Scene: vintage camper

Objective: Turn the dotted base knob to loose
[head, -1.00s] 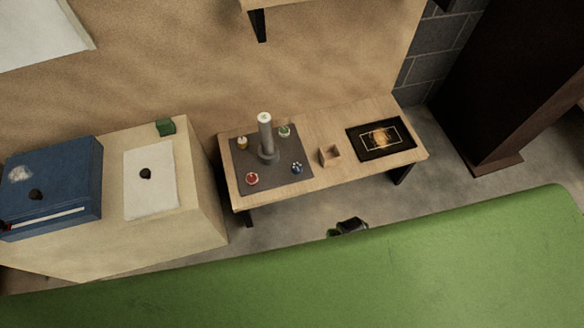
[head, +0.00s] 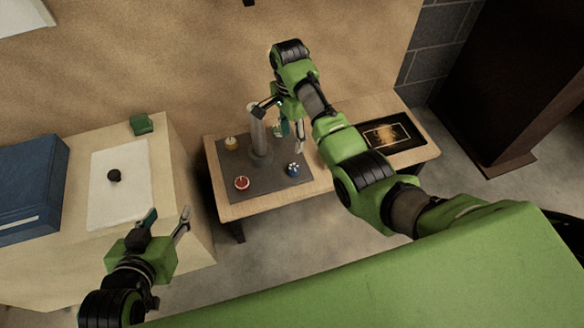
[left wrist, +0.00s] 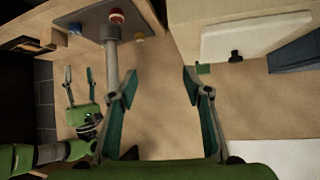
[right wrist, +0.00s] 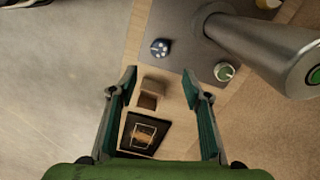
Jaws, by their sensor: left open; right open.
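The blue knob with white dots (head: 293,169) stands on the dark grey panel (head: 275,187) on the low table. It also shows in the right wrist view (right wrist: 160,48), ahead of the fingertips, and small in the left wrist view (left wrist: 75,28). A red knob (head: 242,183), a yellow knob (head: 231,144) and a green knob (right wrist: 224,71) surround the grey post (head: 258,137) on the panel. My right gripper (head: 283,135) is open and empty above the table, beside the post. My left gripper (head: 166,215) is open and empty near the counter's front right edge.
A small wooden box (right wrist: 152,92) and a framed dark picture (head: 394,134) lie right of the panel. The counter at left bears a white sheet with a black knob (head: 114,176), a green block (head: 141,123) and a blue case (head: 28,190).

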